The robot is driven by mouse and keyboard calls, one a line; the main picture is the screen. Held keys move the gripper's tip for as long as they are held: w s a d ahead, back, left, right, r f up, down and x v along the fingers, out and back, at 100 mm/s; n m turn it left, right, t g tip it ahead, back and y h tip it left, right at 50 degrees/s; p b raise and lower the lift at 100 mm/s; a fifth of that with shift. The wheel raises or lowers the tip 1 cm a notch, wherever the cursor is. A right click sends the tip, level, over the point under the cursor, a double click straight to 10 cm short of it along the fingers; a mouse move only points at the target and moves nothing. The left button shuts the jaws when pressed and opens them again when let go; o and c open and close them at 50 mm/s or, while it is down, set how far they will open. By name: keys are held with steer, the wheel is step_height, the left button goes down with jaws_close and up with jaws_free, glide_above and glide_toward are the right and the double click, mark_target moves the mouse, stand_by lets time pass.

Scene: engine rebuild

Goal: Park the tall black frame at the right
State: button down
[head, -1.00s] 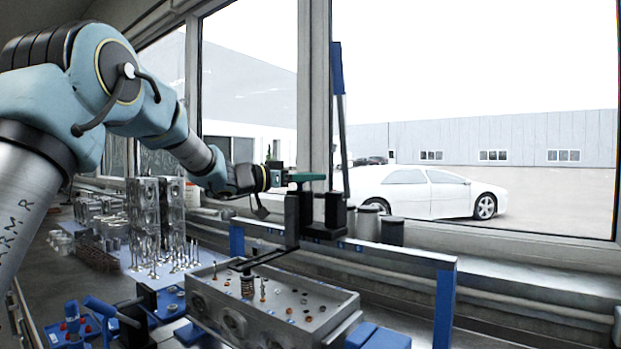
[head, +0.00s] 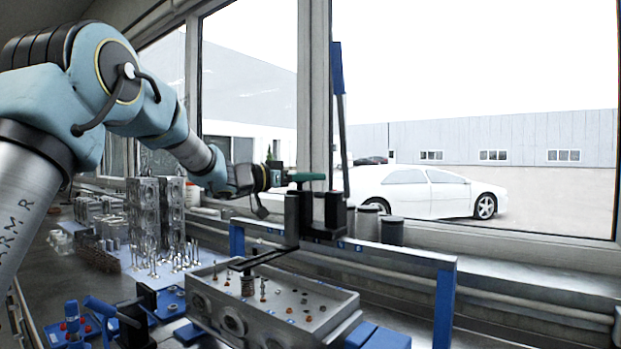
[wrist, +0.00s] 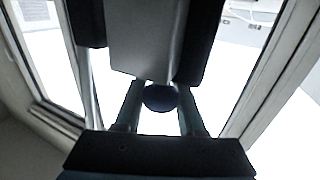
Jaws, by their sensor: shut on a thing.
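A thin lever with a blue grip (head: 337,68) rises from the frame. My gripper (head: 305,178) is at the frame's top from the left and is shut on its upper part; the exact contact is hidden. In the wrist view, a round dark knob (wrist: 160,97) shows between two dark bars, below a grey slab; I cannot tell which part it is.
The rail runs right to a blue end post (head: 445,305), with open room along it. Two dark cylinders (head: 392,231) stand behind the rail. Several upright valves (head: 155,262) and metal blocks (head: 143,210) stand left. Blue tools (head: 100,308) lie at front left.

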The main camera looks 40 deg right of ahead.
stand_by(0.4)
steer(key=s+d+b, duration=0.2)
steer(key=s+d, duration=0.1)
steer(key=s, duration=0.9)
steer(key=s+d+b, duration=0.3)
steer(key=s, duration=1)
steer(key=shift+s+d, duration=0.15)
steer(key=shift+d, duration=0.15)
steer(key=shift+s, duration=0.1)
steer(key=c, duration=0.7)
jaws_free()
steer(key=shift+s, duration=0.1)
steer(key=shift+o, duration=0.9)
steer(key=shift+w+a, duration=0.1)
steer(key=shift+w, duration=0.1)
steer(key=w+a+b, duration=0.1)
steer(key=a, duration=0.9)
steer(key=shift+w+a+b, duration=0.15)
steer(key=shift+a+b, duration=0.1)
steer(key=shift+b, duration=0.15)
